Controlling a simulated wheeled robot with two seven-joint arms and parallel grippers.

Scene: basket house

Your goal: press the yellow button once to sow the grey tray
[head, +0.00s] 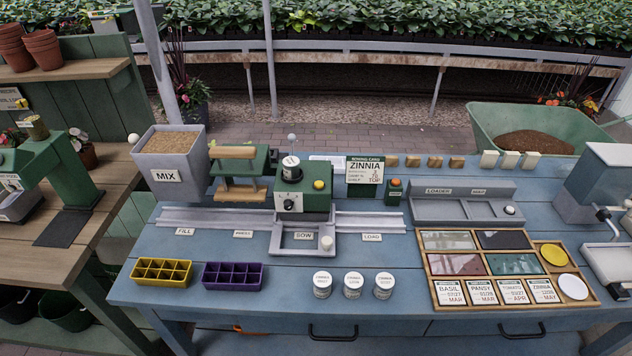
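The yellow button (319,184) sits on top of the green sowing machine (318,204), to the right of a small labelled jar (290,165) standing on the machine. The machine has a dial on its front and stands over the rail at the SOW label. A grey frame-like piece (277,240) with a white knob (326,243) lies under and in front of the machine. I cannot tell whether a grey tray is inside the machine. Neither of my grippers shows in the head view.
A yellow tray (161,272) and a purple tray (233,276) with empty cells lie at the front left. Three labelled jars (353,286) stand at front middle. A ZINNIA sowing card (364,171) and a box with an orange button (395,184) stand behind the rail.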

